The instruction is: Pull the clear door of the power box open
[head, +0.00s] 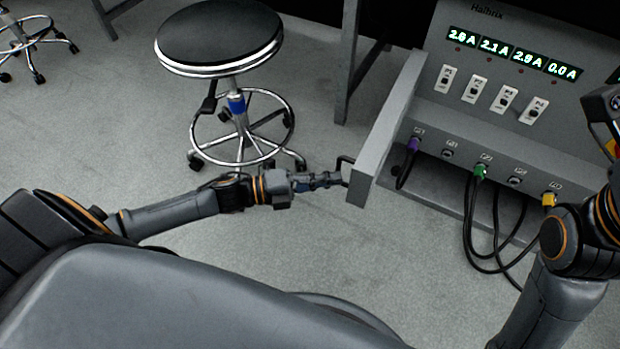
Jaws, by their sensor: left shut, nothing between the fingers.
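The grey power box (550,100) stands at the upper right, with lit displays, switches and a row of sockets on its front. A grey framed panel (385,140), seen nearly edge-on, juts out toward me from the box's left side. It appears to be the door, swung out; its clear pane cannot be made out. A black handle (343,163) sits on the panel's near end, on its left side. My left gripper (338,180) is shut and empty, right beside this handle; I cannot tell whether they touch. My right arm shows at the right edge, but its fingers are out of view.
Purple (413,144), green (480,170) and yellow (549,198) plugs sit in the box's sockets, with black cables hanging below. A black round stool (220,35) stands behind my left arm.

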